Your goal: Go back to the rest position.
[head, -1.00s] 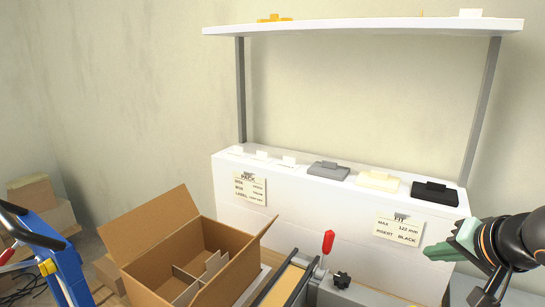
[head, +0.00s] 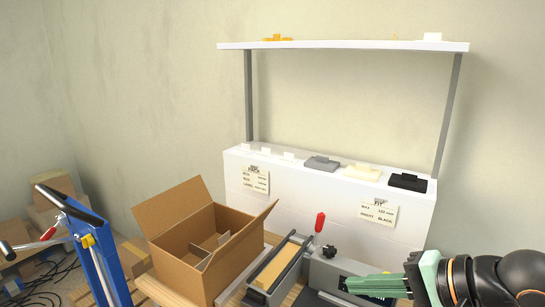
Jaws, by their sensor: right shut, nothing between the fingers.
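My right gripper (head: 350,284) reaches in from the lower right. Its green and dark fingers are shut with nothing between them and point left, in front of the white cabinet and at the right side of the bench equipment. My left gripper is not in the view.
An open cardboard box (head: 174,246) with dividers stands on the bench, left of a clamp with a red handle (head: 320,222). A blue stand (head: 103,248) is at the left. A white cabinet (head: 300,198) holds several small blocks, with a white shelf (head: 350,46) above it.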

